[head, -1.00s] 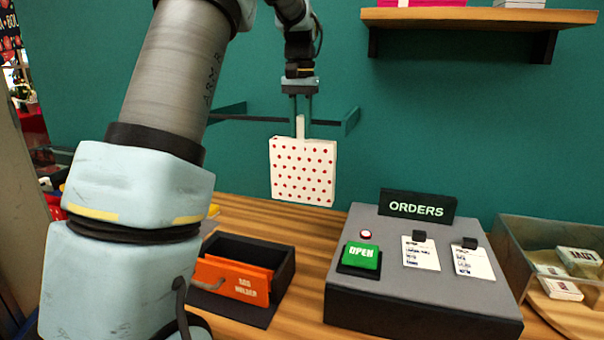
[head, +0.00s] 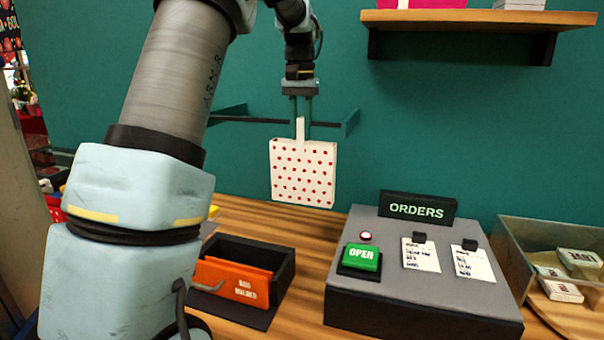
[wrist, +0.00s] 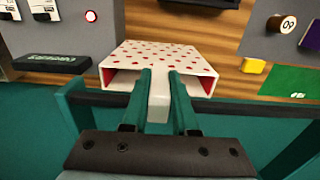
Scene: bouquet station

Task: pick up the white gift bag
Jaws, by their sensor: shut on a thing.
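The white gift bag (head: 303,172) with red dots hangs upright from my gripper (head: 301,122), clear above the wooden counter and in front of the green wall. In the head view the two fingers are shut on the white tab at the bag's top. In the wrist view the bag (wrist: 160,62) lies beyond the fingertips, and my gripper (wrist: 160,85) has its fingers on either side of the white tab.
Below the bag are an open black box with an orange bag holder front (head: 233,281) at left and a grey orders console (head: 395,275) with a green OPEN button. A glass-sided case (head: 520,265) stands at right. A wooden shelf (head: 480,17) is on the wall above.

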